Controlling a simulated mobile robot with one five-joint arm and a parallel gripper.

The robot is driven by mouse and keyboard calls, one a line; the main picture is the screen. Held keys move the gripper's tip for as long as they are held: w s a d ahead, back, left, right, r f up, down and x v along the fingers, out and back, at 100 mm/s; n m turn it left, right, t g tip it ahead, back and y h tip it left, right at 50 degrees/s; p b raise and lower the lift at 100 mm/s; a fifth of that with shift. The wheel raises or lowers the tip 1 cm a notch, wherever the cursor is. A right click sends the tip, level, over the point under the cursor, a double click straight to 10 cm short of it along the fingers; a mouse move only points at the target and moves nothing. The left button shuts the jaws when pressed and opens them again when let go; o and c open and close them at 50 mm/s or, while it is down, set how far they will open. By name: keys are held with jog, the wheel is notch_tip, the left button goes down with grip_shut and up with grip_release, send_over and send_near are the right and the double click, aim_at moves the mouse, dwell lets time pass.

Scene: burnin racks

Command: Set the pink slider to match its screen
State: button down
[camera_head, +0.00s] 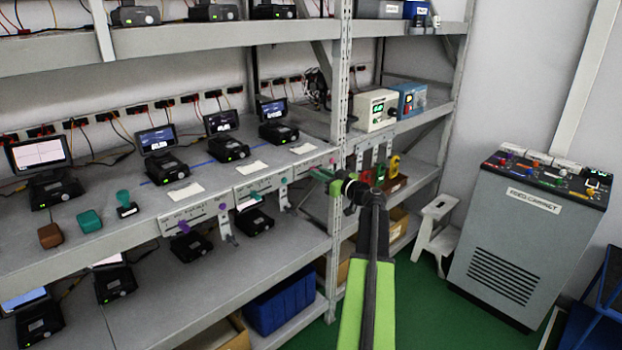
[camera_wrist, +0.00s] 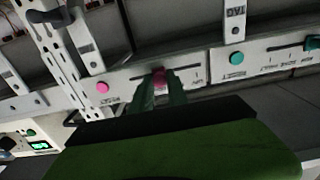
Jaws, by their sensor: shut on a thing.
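The pink slider's knob (camera_wrist: 160,76) sits in a slot on a white panel (camera_wrist: 130,83) on the shelf's front edge, in the wrist view. A round pink dot (camera_wrist: 102,86) is on the same panel, left of the knob. My gripper (camera_wrist: 161,88) is shut on the pink knob, its dark green fingers on either side. In the head view my gripper (camera_head: 323,174) is at the right end of the shelf edge and hides the knob. A small screen (camera_head: 272,109) stands on the shelf behind that panel; its reading is too small to tell.
Left along the edge are a panel with a teal knob (camera_head: 256,195) and one with a purple knob (camera_head: 183,227). More screens (camera_head: 221,122) stand on the shelf. A rack upright (camera_head: 341,100) rises close to my gripper. A grey cabinet (camera_head: 525,230) stands right; green floor is clear before it.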

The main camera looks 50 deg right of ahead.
jog(key=shift+d, duration=0.55)
jog(key=c, duration=1.3)
grip_release()
jog(key=s, duration=0.5)
jog(key=s+a, duration=0.1)
jog(key=s, duration=1.1)
jog(key=shift+s+a, duration=0.15)
jog(key=shift+s, duration=0.1)
